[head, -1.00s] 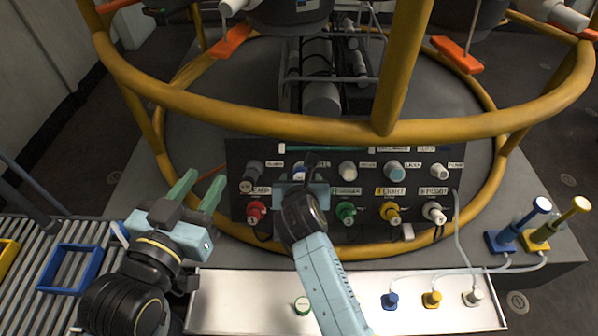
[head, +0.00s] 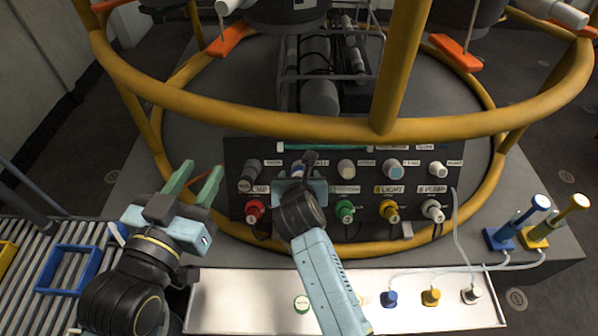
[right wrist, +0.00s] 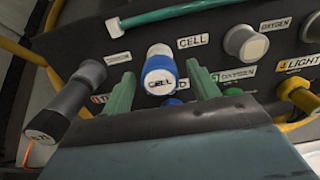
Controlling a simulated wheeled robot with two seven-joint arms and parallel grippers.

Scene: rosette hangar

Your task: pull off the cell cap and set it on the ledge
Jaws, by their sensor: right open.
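In the head view, the right gripper (head: 301,166) largely hides the cap. The ledge (head: 240,300) is the white strip in front of the panel. My left gripper (head: 192,186) is open and empty, left of the panel.
The left part of the ledge is clear. Other knobs crowd the panel. A yellow rail (head: 300,126) crosses above it.

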